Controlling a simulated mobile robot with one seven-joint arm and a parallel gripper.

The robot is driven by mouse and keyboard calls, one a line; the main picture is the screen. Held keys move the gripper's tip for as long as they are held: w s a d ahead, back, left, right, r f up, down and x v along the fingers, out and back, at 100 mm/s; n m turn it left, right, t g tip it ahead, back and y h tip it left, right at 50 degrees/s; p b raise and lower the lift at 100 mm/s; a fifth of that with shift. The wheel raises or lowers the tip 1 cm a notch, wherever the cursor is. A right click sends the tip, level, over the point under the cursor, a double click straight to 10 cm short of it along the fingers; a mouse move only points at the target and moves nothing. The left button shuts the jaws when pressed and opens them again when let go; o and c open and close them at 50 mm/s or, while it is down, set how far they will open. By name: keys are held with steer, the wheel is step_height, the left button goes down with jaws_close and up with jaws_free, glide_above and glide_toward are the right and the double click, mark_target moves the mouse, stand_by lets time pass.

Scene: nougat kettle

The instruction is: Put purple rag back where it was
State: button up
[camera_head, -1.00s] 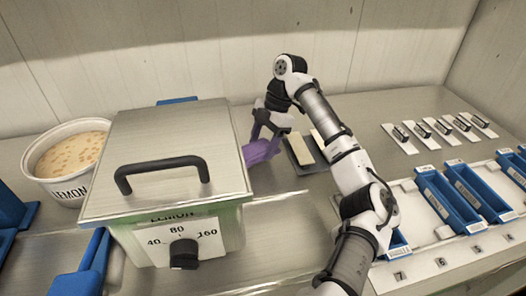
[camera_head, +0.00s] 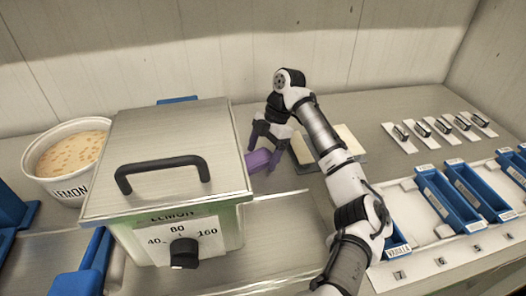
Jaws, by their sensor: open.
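The purple rag (camera_head: 259,160) lies on the metal worktop just right of the lidded kettle (camera_head: 165,150). It looks crumpled, and its far part is hidden behind my gripper. My gripper (camera_head: 264,150) points down right above the rag with its fingers apart. One finger is beside the kettle's right edge and the other is to the right of the rag. I cannot tell whether the fingers touch the rag.
A tray with pale bars (camera_head: 302,147) stands close right of my gripper, partly behind my arm. A LEMON tub (camera_head: 66,160) is left of the kettle. Blue trays (camera_head: 447,205) fill a white rack at right. The back worktop between the tray and small labelled holders is clear.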

steer(key=v, duration=1.2)
